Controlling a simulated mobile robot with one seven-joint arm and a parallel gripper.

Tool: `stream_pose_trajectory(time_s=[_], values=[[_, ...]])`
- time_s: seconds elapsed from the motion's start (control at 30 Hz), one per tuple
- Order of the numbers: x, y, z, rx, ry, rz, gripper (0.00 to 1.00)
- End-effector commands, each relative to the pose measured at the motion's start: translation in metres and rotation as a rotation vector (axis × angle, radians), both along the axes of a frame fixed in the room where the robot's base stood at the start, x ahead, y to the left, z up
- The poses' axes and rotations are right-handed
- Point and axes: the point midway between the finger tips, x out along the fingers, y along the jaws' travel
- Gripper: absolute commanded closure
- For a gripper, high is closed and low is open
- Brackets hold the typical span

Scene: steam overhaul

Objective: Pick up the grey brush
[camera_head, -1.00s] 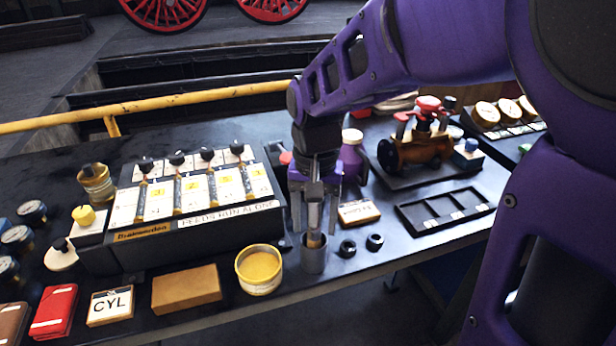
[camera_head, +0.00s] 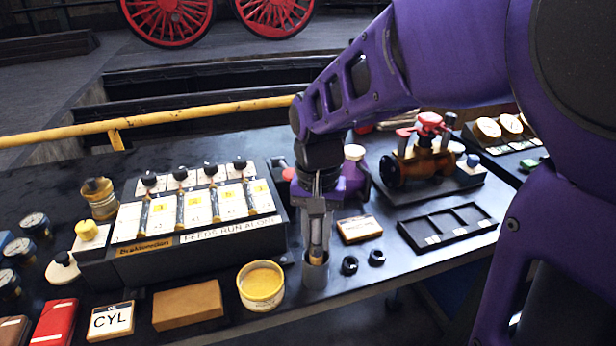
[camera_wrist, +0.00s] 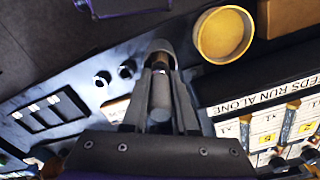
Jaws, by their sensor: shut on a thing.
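The bristles are hidden in the cup.
A yellow tin (camera_head: 261,286) stands close left of the cup. Two black rings (camera_head: 349,265) and a labelled block (camera_head: 359,229) lie to its right. The lever box (camera_head: 195,222) is behind left. A purple bottle (camera_head: 354,170) and a brass valve (camera_head: 412,166) stand behind.

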Motion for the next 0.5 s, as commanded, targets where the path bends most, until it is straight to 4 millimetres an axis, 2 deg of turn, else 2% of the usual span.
stream_pose_trajectory(time_s=[0.27, 0.5], values=[[0.001, 0.000, 0.032, 0.001, -0.002, -0.001, 1.00], [0.000, 0.000, 0.074, 0.001, -0.001, -0.001, 1.00]])
